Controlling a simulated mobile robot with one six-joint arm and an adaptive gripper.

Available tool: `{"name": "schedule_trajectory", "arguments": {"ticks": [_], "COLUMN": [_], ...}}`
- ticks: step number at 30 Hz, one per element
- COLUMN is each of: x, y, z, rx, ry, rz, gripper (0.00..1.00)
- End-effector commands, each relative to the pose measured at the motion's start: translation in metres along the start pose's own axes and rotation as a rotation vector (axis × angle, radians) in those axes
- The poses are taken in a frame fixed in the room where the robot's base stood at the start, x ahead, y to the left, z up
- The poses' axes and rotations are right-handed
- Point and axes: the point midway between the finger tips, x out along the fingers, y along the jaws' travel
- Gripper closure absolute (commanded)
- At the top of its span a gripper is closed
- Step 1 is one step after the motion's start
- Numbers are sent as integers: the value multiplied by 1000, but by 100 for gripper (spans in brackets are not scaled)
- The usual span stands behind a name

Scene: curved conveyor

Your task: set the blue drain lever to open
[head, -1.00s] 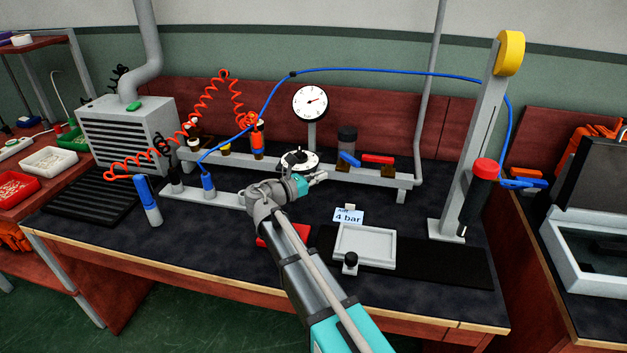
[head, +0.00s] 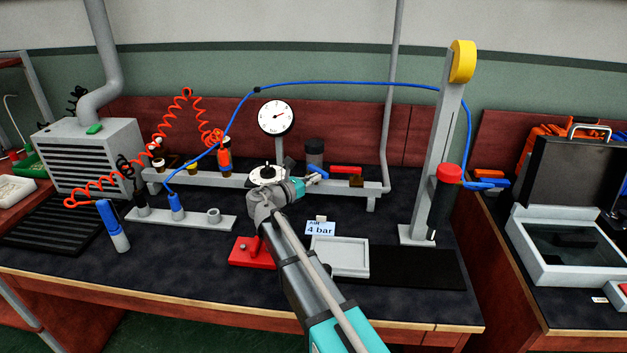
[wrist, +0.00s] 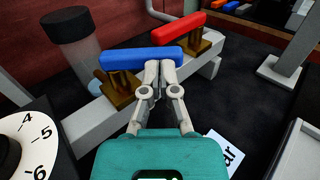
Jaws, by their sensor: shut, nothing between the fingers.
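The blue drain lever (wrist: 140,58) sits on a brass valve body on the grey rail. It lies crosswise in the wrist view, and a small part of it shows in the head view (head: 319,173). My gripper (wrist: 159,66) is shut and empty. Its fingertips are right at the near side of the blue lever, close to its right end; I cannot tell whether they touch it. In the head view my gripper (head: 314,181) partly covers the lever and its valve.
A red lever (wrist: 178,27) on a similar brass valve is just to the right. A dark-capped clear cylinder (wrist: 75,48) stands behind at left. A white numbered dial (wrist: 36,140) is close on the left. The gauge (head: 276,117) stands behind the rail.

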Motion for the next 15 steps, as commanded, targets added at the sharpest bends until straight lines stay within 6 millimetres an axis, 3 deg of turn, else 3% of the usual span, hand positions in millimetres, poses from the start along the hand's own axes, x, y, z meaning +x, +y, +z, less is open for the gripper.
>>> {"name": "schedule_trajectory", "arguments": {"ticks": [15], "x": [15], "y": [-3], "z": [0], "rx": [0], "ry": [0], "rz": [-2], "gripper": [100]}}
